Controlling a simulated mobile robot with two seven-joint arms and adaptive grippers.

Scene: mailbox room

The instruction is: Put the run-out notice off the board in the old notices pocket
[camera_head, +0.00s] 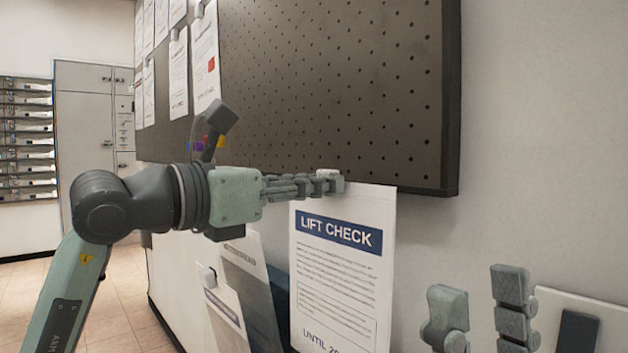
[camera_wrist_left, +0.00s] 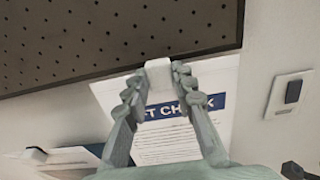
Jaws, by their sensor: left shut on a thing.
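The LIFT CHECK notice (camera_head: 341,265) is a white sheet with a blue heading band, hanging upright below the board's lower edge. Its lower text reads "UNTIL 20", cut off by the frame. My left gripper (camera_head: 332,184) is shut on the white clip at its top edge; the notice (camera_wrist_left: 178,135) and clip also show between the fingers (camera_wrist_left: 160,82) in the left wrist view. My right gripper (camera_head: 480,312) stands open and empty at the lower right. Other sheets (camera_head: 247,275) stand low behind the notice; I cannot tell what holds them. No pocket can be clearly made out.
The dark pegboard (camera_head: 340,80) fills the upper middle, with several notices (camera_head: 205,58) pinned at its left and coloured pins below them. A switch plate (camera_head: 590,302) is on the wall at lower right. Lockers (camera_head: 85,110) and mail slots stand far left.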

